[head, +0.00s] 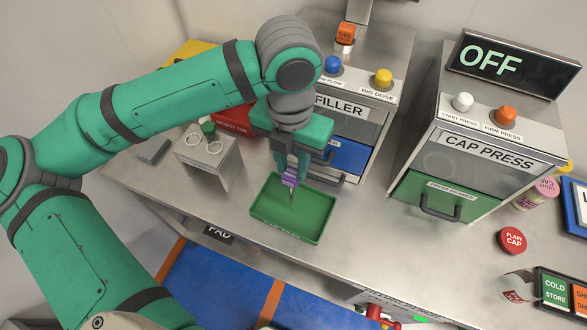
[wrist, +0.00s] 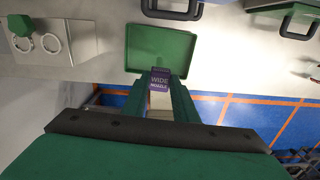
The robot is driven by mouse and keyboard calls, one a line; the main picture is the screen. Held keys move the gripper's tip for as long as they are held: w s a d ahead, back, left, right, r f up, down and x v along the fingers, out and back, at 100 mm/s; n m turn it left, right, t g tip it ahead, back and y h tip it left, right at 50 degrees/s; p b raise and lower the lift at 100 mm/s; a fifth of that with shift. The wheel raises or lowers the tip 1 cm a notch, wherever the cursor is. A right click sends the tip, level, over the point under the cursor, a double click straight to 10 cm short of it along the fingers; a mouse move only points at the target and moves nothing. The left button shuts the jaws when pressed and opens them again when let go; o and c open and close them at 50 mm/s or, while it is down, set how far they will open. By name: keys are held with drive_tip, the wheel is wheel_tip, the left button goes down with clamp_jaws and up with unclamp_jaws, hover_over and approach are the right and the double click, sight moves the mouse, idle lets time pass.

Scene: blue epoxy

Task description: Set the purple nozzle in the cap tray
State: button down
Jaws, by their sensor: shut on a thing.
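The purple nozzle (head: 290,177) is held between the fingers of my gripper (head: 291,172), with its thin tip pointing down. In the wrist view the nozzle (wrist: 160,79) shows a label reading "WIDE NOZZLE", and my gripper (wrist: 161,90) is shut on it. The green cap tray (head: 312,228) lies on the steel bench, and the nozzle is over its left back part. In the wrist view the cap tray (wrist: 185,45) is empty, and the nozzle overlaps its near edge. I cannot tell whether the nozzle tip touches the tray.
A metal stand (head: 207,152) with ring holes and a green piece is left of the tray. The filler (head: 345,105) stands behind it. The cap press (head: 470,150), showing "OFF", is to the right, with a red plain cap (head: 512,240) near it.

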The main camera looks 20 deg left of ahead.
sight(294, 172)
drive_tip(key=shift+w+f, duration=0.3)
drive_tip(key=shift+f, duration=0.8)
drive_tip(key=shift+w+f, duration=0.25)
drive_tip(key=shift+f, duration=0.95)
drive_tip(key=c, duration=1.4)
unclamp_jaws()
wheel_tip(294, 172, up, 12)
drive_tip(key=shift+a, duration=0.15)
